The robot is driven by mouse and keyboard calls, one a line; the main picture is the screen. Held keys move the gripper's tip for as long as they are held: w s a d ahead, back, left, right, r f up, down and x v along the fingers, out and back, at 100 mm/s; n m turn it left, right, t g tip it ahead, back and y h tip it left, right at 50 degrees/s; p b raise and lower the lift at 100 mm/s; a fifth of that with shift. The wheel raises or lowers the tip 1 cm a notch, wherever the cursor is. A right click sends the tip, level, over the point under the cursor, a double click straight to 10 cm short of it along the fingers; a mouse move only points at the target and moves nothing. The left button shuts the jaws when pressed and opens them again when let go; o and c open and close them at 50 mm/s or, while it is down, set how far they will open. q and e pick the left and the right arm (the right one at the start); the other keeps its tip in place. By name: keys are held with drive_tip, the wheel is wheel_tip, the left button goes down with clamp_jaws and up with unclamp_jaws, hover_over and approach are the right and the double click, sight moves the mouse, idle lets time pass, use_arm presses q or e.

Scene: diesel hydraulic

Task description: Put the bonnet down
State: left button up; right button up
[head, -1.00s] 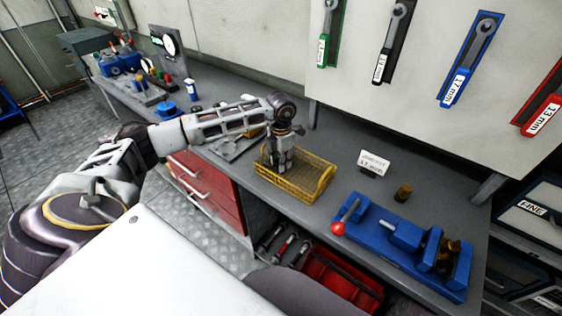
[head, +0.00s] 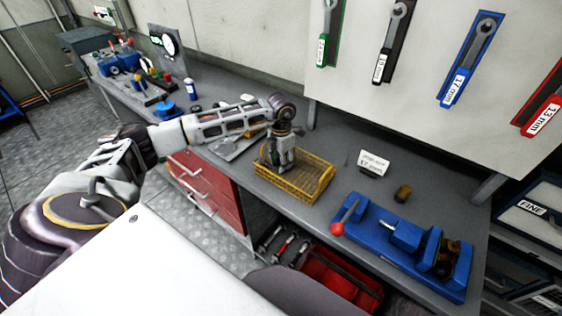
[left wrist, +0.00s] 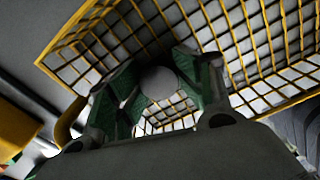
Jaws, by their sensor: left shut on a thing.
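My left gripper (head: 280,167) points down inside the yellow wire basket (head: 318,183) on the workbench, at the basket's left part. In the left wrist view, the green-padded fingers (left wrist: 160,90) are closed around a grey, round-topped part (left wrist: 161,82), which I take to be the bonnet. The basket's wire mesh (left wrist: 262,30) lies around and beyond it. The fingers hide most of the part, and I cannot tell whether it touches the basket floor. In the head view the part is not clearly seen. My right gripper is out of view.
A blue vise (head: 400,237) with a red-knobbed lever stands right of the basket. A small label card (head: 374,162) and a brass-coloured cylinder (head: 403,193) stand behind it. A grey tray (head: 238,146) lies left of the basket. Wrenches hang on the wall panel.

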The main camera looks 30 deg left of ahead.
use_arm(q)
drive_tip(key=shift+s+r+p, duration=0.1)
drive_tip(key=shift+r+p, duration=0.15)
drive_tip(key=shift+p, duration=0.05)
wheel_tip(320, 180, up, 12)
drive_tip(key=b, duration=0.1)
drive_tip(key=shift+r, duration=0.2)
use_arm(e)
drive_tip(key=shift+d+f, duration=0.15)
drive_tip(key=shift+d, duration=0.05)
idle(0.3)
use_arm(q)
drive_tip(key=shift+a, duration=0.1)
idle(0.4)
